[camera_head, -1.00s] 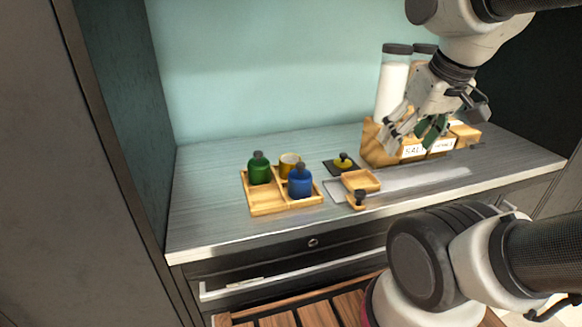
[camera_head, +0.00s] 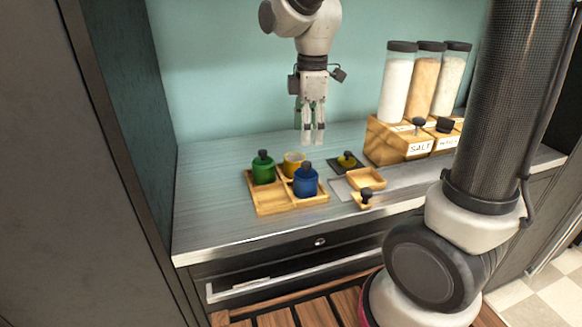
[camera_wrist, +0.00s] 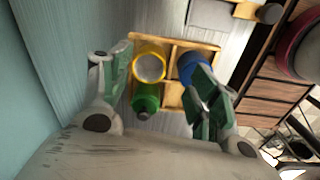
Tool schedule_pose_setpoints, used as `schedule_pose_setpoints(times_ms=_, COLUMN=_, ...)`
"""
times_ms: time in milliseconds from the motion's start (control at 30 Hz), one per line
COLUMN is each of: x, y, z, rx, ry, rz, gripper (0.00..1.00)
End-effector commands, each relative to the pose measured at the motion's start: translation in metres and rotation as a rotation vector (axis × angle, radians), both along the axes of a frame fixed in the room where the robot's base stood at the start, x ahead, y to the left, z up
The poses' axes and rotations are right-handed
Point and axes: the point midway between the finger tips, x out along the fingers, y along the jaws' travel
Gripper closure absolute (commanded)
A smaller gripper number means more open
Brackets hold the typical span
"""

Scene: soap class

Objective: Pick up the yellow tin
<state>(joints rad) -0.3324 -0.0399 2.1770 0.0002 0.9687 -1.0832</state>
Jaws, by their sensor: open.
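The yellow tin (camera_head: 293,164) stands upright without a lid in the back right compartment of a wooden tray (camera_head: 272,207). A green tin (camera_head: 263,173) stands to its left and a blue tin (camera_head: 305,184) in front of it, both with black-knobbed lids. My gripper (camera_head: 313,138) points down, open and empty, above and slightly behind the yellow tin. In the wrist view the yellow tin's round open mouth (camera_wrist: 150,67) shows between the two fingers, nearer the left one. The right finger partly covers the blue tin (camera_wrist: 190,66).
A yellow lid with a black knob (camera_head: 347,161) lies on a dark square mat right of the tray. A small wooden tray (camera_head: 366,179) and a wooden piece with a black knob (camera_head: 364,200) are nearby. Tall jars (camera_head: 398,85) stand behind wooden salt boxes (camera_head: 392,144). The left counter is clear.

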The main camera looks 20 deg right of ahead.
Motion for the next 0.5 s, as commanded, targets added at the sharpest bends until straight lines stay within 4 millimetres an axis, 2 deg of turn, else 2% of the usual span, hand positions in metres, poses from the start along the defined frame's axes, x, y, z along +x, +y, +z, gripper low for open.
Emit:
schedule_pose_setpoints(times_ms=33, x=0.006, y=0.009, z=-0.007, rx=-0.006, ry=0.016, rz=0.061, gripper=0.39)
schedule_pose_setpoints(times_ms=133, x=0.013, y=0.018, z=-0.015, rx=-0.014, ry=0.031, rz=0.138, gripper=0.39)
schedule_pose_setpoints(times_ms=500, x=0.015, y=0.022, z=-0.06, rx=-0.016, ry=0.038, rz=0.158, gripper=0.39)
